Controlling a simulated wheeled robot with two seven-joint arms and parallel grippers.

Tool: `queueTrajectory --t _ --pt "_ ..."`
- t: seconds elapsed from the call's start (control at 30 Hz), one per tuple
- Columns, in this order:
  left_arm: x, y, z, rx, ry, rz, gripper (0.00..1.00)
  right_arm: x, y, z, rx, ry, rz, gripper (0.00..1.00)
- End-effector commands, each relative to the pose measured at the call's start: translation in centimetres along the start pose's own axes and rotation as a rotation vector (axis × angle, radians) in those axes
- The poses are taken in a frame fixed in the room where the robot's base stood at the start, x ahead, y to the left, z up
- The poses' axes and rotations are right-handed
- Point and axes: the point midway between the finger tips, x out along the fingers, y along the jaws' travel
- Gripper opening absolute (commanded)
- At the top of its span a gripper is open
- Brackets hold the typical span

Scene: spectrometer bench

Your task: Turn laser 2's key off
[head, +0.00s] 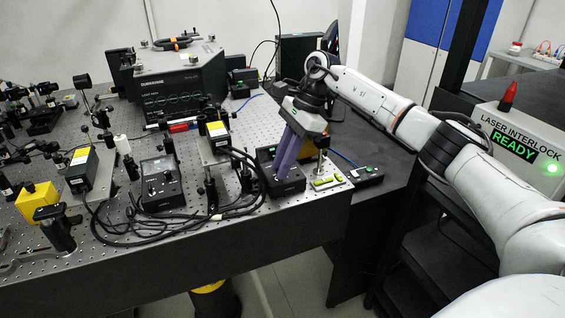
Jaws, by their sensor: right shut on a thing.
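A black laser controller box (264,157) stands near the front right of the optical bench. My right gripper (284,172) reaches down over it with its purple fingers pointing at its top face. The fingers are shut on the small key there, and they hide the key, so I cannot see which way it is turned. A similar black controller box (160,190) stands further left. I cannot read a laser number on either box. My left gripper is not in view.
Black cables (130,233) loop along the bench's front edge. A plate with green-yellow pieces (327,181) and a small black box (366,176) lie right of the gripper. A large spectrometer (180,85) stands behind. The interlock box (520,140) at right reads READY, with a green light.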

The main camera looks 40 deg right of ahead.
Motion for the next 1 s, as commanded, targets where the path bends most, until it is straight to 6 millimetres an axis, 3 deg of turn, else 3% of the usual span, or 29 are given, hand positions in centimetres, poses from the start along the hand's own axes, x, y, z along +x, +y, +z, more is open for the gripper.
queueTrajectory --t 0.27,0.3,0.4,0.77,1.0 --pt "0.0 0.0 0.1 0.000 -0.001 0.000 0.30 -0.1 -0.1 0.0 -0.001 0.000 -0.003 0.00" --pt "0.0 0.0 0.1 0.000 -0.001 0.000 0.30 -0.1 -0.1 0.0 -0.001 0.000 -0.003 0.20" --pt "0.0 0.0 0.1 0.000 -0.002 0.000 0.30 -0.1 -0.1 0.0 -0.001 0.000 -0.003 0.36" --pt "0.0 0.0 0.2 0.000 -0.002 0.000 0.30 -0.5 -0.1 0.0 0.000 0.000 -0.003 0.36" --pt "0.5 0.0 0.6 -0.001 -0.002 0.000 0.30 -4.5 -0.2 0.0 0.001 0.000 -0.008 0.36"
